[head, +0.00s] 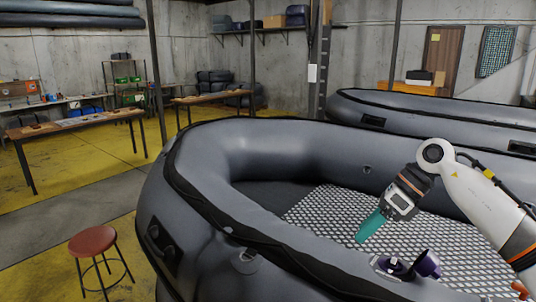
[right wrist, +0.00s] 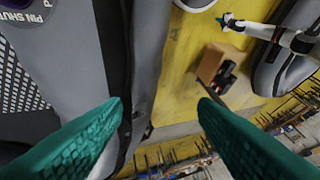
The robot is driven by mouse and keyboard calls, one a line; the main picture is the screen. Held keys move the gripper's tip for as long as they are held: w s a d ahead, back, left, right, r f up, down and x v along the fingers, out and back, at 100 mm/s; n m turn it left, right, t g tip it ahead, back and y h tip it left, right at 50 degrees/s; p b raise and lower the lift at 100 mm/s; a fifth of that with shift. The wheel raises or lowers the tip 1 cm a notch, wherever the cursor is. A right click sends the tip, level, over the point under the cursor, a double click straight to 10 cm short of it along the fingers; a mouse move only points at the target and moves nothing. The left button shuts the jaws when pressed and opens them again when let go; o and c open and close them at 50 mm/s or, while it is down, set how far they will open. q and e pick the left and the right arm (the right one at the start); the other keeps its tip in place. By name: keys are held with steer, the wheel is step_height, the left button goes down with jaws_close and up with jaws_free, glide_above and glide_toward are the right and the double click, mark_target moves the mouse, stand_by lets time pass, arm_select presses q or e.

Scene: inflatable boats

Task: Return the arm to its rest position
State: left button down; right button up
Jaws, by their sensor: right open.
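My right arm (head: 490,200) is white and comes in from the right in the head view. It is bent, with its elbow-like joint raised over the grey inflatable boat (head: 200,185). My right gripper (head: 370,228) has teal fingers pointing down and left above the boat's patterned floor. In the right wrist view its two fingers (right wrist: 160,103) are spread apart with nothing between them. In that view a white arm with a small blue-teal tip (right wrist: 229,21) shows at the top right, apparently my left gripper; its jaws are too small to read. The head view does not show it.
A purple and dark fitting (head: 428,264) is near the boat's near tube, below my right gripper. A red stool (head: 92,241) stands at the left. A second boat (head: 440,112) lies behind. A cardboard box (right wrist: 212,65) is on the yellow floor. Air above the boat looks clear.

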steer(key=s+a+m+t+y, duration=0.3)
steer(key=a+m+t+y, duration=0.6)
steer(key=a+y, duration=0.65)
steer(key=s+d+f+m+t+h, duration=0.3)
steer(key=d+f+m+h, duration=0.4)
steer(key=m+h, duration=0.6)
steer(key=s+d+f+m+t+h, duration=0.4)
steer(key=f+m+h, duration=0.55)
steer(key=m, duration=0.75)
steer(key=s+d+f+m+g, duration=0.25)
steer(key=s+f+g, duration=0.45)
steer(key=s, duration=0.5)
steer(key=s+d+f+m+g, duration=0.1)
steer(key=s+f+m+g, duration=0.45)
steer(key=s, duration=0.65)
step_height(320, 180, down, 34)
steer(key=s+n+g+b, duration=0.1)
steer(key=n+g+b, duration=0.1)
steer(key=b, duration=0.4)
arm_select(q)
step_height(320, 180, down, 10)
steer(key=s+b, duration=0.1)
steer(key=b, duration=0.3)
steer(key=shift+a, duration=0.15)
arm_select(e)
steer(key=s+d+f, duration=0.3)
steer(key=s+f, duration=1.3)
steer(key=f, duration=0.4)
steer(key=shift+s+g, duration=0.2)
steer(key=shift+g, duration=0.25)
